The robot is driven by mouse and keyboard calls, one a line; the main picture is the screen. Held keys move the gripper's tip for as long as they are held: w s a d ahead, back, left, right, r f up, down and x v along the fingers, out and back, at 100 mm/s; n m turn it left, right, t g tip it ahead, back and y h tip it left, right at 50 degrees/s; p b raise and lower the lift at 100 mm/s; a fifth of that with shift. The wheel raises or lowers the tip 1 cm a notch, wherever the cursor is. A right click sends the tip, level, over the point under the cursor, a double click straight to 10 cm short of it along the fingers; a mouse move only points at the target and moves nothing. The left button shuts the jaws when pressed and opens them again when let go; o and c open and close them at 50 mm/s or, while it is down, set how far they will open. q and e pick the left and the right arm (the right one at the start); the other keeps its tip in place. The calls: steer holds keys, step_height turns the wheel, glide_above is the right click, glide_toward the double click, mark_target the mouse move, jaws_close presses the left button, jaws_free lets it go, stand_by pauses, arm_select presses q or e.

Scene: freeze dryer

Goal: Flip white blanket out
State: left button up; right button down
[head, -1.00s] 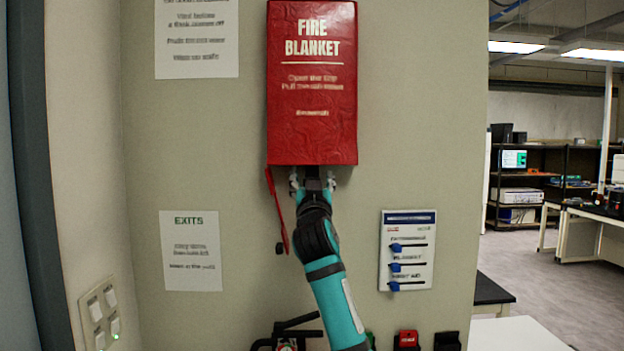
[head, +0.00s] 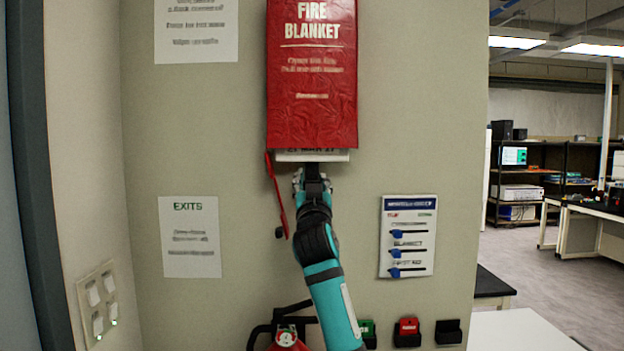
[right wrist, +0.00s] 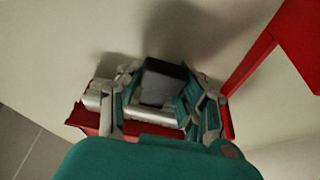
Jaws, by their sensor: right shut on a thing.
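A red fire blanket pouch (head: 312,110) hangs on the wall at the top centre of the head view. A strip of the white blanket (head: 335,155) shows below the pouch's bottom edge, with dark print partly visible. My right gripper (head: 312,172) is right below the strip, shut on the white blanket's lower edge. In the right wrist view the gripper (right wrist: 160,115) has white material (right wrist: 98,95) between its fingers, with the red pouch (right wrist: 88,122) around it. My left gripper is not in view.
A red strap (head: 275,195) hangs beside my right gripper. A red extinguisher (head: 287,338) is at the bottom. A card with blue sliders (head: 408,235) and an exits sheet (head: 190,238) are on the wall. A wall corner with switches (head: 97,305) stands at left.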

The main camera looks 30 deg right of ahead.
arm_select(q)
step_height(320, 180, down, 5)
steer(key=b, duration=0.3)
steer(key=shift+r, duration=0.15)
arm_select(e)
step_height(320, 180, down, 7)
steer(key=shift+w+r, duration=0.15)
steer(key=shift+r, duration=0.05)
steer(key=c, duration=1.3)
jaws_free()
steer(key=shift+f, duration=0.1)
steer(key=o, duration=0.5)
steer(key=shift+c, duration=0.2)
steer(key=shift+o, duration=0.2)
steer(key=shift+r, duration=0.25)
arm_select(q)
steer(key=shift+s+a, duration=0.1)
arm_select(e)
steer(key=shift+s+a, duration=0.1)
steer(key=shift+s, duration=0.1)
steer(key=v, duration=1.2)
steer(key=shift+w, duration=0.1)
